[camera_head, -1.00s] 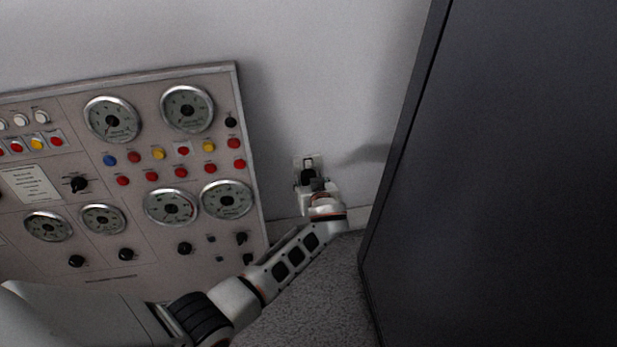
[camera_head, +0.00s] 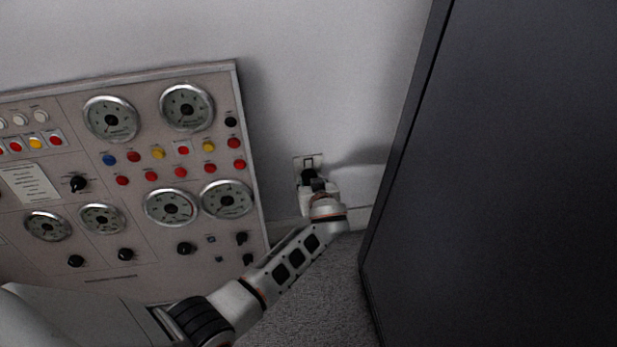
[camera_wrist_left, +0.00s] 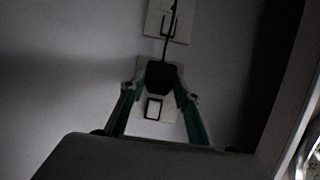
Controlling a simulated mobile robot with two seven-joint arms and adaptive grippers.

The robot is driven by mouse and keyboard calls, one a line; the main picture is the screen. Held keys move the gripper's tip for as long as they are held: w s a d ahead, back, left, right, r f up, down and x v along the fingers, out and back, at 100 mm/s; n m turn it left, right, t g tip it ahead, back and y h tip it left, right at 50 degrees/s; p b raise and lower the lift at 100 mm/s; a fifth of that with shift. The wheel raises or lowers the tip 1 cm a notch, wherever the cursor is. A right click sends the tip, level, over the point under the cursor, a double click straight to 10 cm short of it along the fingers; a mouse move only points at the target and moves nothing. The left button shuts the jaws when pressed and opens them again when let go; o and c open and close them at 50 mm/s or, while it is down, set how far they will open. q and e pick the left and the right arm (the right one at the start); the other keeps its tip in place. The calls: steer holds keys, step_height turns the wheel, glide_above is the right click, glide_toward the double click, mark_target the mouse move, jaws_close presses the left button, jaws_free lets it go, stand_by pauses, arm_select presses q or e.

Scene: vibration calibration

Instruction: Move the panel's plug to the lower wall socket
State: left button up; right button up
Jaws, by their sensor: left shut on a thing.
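The black plug (camera_wrist_left: 160,77) is between the fingers of my left gripper (camera_wrist_left: 160,88), which is shut on it. A dark cord (camera_wrist_left: 170,35) runs from the plug toward the top of the wrist view. The wrist view looks inverted against the head view. The plug (camera_head: 309,175) is in front of the upper socket plate (camera_head: 308,161), also in the wrist view (camera_wrist_left: 153,108); whether its pins are inserted cannot be told. A second plate, the lower wall socket (camera_wrist_left: 157,24), shows behind the cord; my left gripper (camera_head: 312,183) hides it in the head view. My right gripper is not in view.
The instrument panel (camera_head: 130,273) with gauges, buttons and knobs stands left of my left arm. A large dark cabinet (camera_head: 500,180) stands close on the right. Bare wall (camera_head: 320,70) lies above the sockets; grey carpet (camera_head: 315,300) shows below.

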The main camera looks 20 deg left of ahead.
arm_select(q)
steer(key=shift+s+d+f, duration=0.15)
steer(key=shift+s+d, duration=0.05)
steer(key=shift+s, duration=0.15)
stand_by(0.3)
steer(key=shift+s+d, duration=0.2)
steer(key=shift+s, duration=0.1)
stand_by(0.4)
stand_by(0.4)
steer(key=shift+s+d, duration=0.5)
steer(key=shift+s, duration=0.2)
steer(key=shift+s+d, duration=0.45)
steer(key=shift+s, duration=0.25)
